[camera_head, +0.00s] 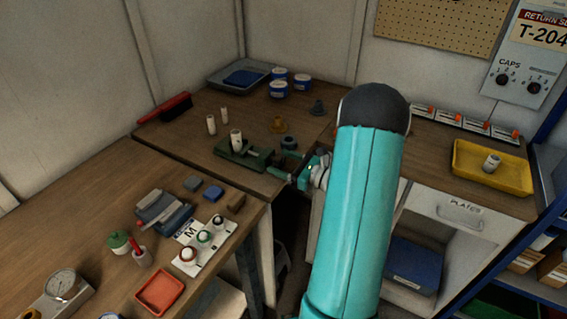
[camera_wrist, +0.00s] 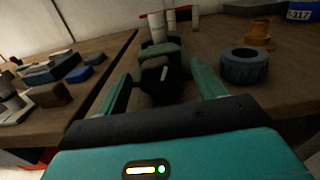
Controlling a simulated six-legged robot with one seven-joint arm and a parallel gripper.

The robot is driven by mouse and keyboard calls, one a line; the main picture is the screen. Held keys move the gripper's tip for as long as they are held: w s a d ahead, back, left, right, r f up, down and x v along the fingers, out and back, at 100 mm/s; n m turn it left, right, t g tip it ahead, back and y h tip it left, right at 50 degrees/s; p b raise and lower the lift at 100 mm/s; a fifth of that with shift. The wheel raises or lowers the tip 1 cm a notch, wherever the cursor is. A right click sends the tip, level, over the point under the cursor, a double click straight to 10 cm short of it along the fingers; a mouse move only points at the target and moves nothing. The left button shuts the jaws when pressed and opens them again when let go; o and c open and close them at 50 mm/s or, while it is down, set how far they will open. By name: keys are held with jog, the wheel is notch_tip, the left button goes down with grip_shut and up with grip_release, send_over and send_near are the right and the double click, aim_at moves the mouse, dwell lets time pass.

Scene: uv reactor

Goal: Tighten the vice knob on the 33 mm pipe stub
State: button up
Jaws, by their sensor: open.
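The green vice (camera_head: 250,158) stands on the back bench with a white pipe stub (camera_head: 236,138) upright in it. In the wrist view the vice (camera_wrist: 160,50) is straight ahead, with the stub (camera_wrist: 157,27) behind its near end. The dark vice knob (camera_wrist: 157,74), with a pale mark on its face, shows between my fingers. My gripper (camera_wrist: 160,76) is open, one finger to each side of the knob, with gaps visible. I cannot tell how deep the knob lies between them. My gripper (camera_head: 281,164) also shows at the vice's right end in the head view.
A blue-grey ring-shaped part (camera_wrist: 244,67) stands close to the right finger. Two more white stubs (camera_head: 211,124) and an orange flanged part (camera_head: 278,125) stand behind the vice. A yellow tray (camera_head: 485,180) is on the right bench. A gap separates the front-left bench.

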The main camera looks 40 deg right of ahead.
jog(key=c, duration=1)
jog(key=shift+m, duration=0.3)
jog(key=shift+d+m, duration=0.1)
jog(key=shift+m, duration=2.6)
jog(key=o, duration=1)
